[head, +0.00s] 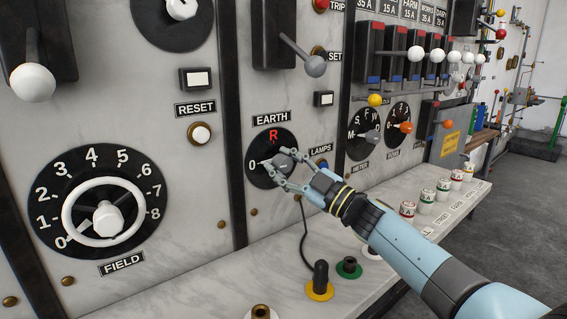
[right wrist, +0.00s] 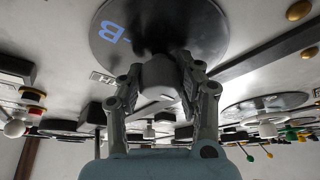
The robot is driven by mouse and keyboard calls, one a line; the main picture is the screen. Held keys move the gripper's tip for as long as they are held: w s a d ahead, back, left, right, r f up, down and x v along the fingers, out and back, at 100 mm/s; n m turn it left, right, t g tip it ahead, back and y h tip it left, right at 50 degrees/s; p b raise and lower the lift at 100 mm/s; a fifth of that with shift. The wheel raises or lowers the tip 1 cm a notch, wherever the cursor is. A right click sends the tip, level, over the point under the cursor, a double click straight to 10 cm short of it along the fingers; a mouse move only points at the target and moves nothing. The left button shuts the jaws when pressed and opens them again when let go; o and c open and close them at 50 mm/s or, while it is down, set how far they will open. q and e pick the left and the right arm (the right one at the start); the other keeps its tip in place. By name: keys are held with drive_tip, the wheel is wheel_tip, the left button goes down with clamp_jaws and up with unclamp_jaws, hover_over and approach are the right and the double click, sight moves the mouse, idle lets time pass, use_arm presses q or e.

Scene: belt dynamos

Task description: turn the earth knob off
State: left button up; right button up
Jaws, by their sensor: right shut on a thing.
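The earth dial (head: 256,141) is a round black plate under an EARTH label, with a white 0 at its left and a red R at its top. Its grey knob (head: 284,159) stands at the centre. My right gripper (head: 279,167) is shut on this knob, with a finger on either side. In the right wrist view the knob (right wrist: 158,76) sits between the fingers, and a blue B shows on the dial plate (right wrist: 205,30). My left gripper is not in view.
The large FIELD handwheel (head: 106,217) is at the left. A LAMPS button (head: 321,164) sits just right of the dial. Below, a ledge carries a black plug on a yellow ring (head: 320,291) with a cable, and several coloured terminals. Levers stick out above.

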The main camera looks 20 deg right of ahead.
drive_tip(key=shift+n+g, duration=0.4)
drive_tip(key=shift+n, duration=0.3)
drive_tip(key=o, duration=1.2)
drive_tip(key=shift+c, duration=0.2)
drive_tip(key=shift+s, duration=0.1)
drive_tip(key=v, duration=1.2)
drive_tip(key=shift+f, duration=0.15)
drive_tip(key=shift+d, duration=0.15)
